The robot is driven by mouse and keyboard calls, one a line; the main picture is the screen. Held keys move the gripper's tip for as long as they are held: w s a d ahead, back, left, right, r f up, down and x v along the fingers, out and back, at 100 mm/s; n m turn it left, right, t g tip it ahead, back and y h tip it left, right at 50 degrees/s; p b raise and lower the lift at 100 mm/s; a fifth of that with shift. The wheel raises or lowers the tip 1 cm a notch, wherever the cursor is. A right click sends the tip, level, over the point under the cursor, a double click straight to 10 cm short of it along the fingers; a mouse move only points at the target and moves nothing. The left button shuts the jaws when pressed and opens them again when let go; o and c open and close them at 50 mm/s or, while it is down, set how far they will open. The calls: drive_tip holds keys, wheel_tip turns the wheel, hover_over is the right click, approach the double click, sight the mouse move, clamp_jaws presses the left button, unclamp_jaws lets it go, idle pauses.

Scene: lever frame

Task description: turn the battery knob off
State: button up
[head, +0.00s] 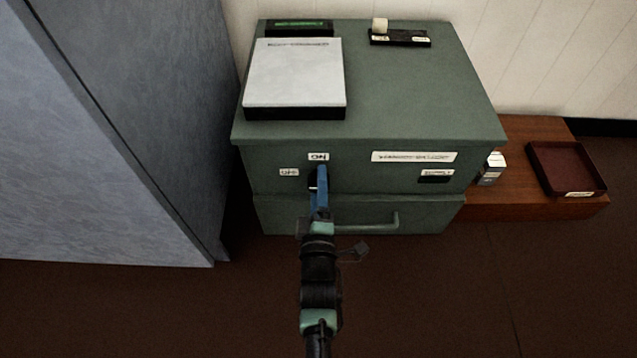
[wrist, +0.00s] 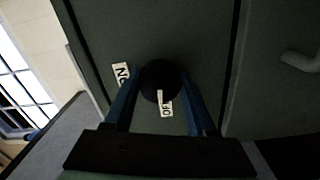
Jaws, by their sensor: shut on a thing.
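The battery knob (wrist: 160,78) is a round black knob on the front face of a green cabinet (head: 410,95). My gripper (head: 318,180) has blue fingers and is shut on the knob, one finger on each side in the wrist view. In the head view the fingers hide most of the knob. An ON label (head: 318,157) is above the knob and an OFF label (head: 289,172) is to its left. In the wrist view a white mark on the knob's lower edge lies beside the OFF label (wrist: 166,111); the ON label (wrist: 122,74) is at the left.
A cabinet handle (head: 370,222) is below my gripper, also seen in the wrist view (wrist: 300,62). A white-topped box (head: 295,72) and a small black block (head: 400,38) sit on top. A grey-blue cabinet (head: 120,120) stands left. A red tray (head: 566,168) is right.

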drive_tip(key=shift+n, duration=0.6)
drive_tip(key=o, duration=1.4)
drive_tip(key=shift+s, duration=0.1)
drive_tip(key=s+p, duration=0.5)
drive_tip(key=s, duration=0.7)
drive_tip(key=shift+s+f+p, duration=0.15)
drive_tip(key=shift+s+p, duration=0.25)
